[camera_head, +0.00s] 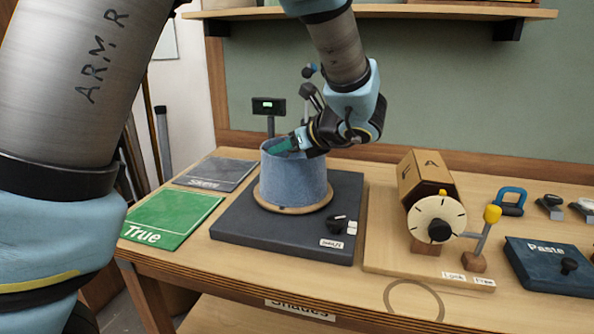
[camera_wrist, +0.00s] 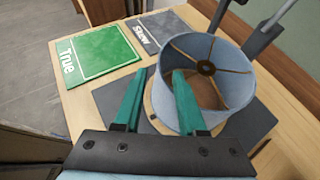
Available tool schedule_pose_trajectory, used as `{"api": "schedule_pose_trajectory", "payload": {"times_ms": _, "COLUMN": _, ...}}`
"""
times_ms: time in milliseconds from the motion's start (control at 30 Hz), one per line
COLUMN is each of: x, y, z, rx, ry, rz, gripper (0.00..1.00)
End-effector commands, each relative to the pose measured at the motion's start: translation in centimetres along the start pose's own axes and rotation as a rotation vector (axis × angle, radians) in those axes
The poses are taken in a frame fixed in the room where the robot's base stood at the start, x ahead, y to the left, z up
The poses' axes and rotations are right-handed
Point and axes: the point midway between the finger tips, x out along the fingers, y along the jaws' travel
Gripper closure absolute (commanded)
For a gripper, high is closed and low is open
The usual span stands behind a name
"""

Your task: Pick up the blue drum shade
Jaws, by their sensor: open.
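The blue drum shade (camera_head: 293,180) stands upright on a round wooden disc (camera_head: 264,203) on a dark base. In the wrist view the shade (camera_wrist: 232,60) shows its open top, with thin spokes meeting at a hub. My gripper (camera_head: 284,146) is at the shade's upper rim, its teal fingers pointing left in the head view. In the wrist view my gripper (camera_wrist: 157,73) is open; the left finger is outside the shade, and the right finger overlaps its near-left wall. I cannot tell whether the right finger is inside the rim or touching.
A green "True" mat (camera_head: 170,216) and a grey mat (camera_head: 215,174) lie left of the base (camera_head: 240,236). A small display on a post (camera_head: 269,108) stands behind. A wooden dial device (camera_head: 438,219) and a "Paste" box (camera_head: 548,264) are to the right.

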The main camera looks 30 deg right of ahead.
Motion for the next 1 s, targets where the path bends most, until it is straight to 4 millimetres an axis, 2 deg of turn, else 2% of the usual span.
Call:
{"api": "schedule_pose_trajectory", "payload": {"times_ms": 100, "x": 1.8, "y": 0.1, "z": 0.1, "rx": 0.000, "ry": 0.000, "rz": 0.004, "gripper": 0.60}}
{"api": "schedule_pose_trajectory", "payload": {"times_ms": 367, "x": 3.8, "y": 0.1, "z": 0.0, "rx": -0.001, "ry": 0.002, "rz": 0.004, "gripper": 0.60}}
{"api": "schedule_pose_trajectory", "payload": {"times_ms": 633, "x": 7.6, "y": -0.1, "z": -0.3, "rx": -0.003, "ry": 0.002, "rz": 0.003, "gripper": 0.60}}
{"api": "schedule_pose_trajectory", "payload": {"times_ms": 933, "x": 8.2, "y": -0.1, "z": -0.4, "rx": -0.004, "ry": 0.002, "rz": 0.001, "gripper": 0.60}}
{"api": "schedule_pose_trajectory", "payload": {"times_ms": 1000, "x": 8.2, "y": -0.1, "z": -0.4, "rx": -0.004, "ry": 0.002, "rz": 0.001, "gripper": 0.65}}
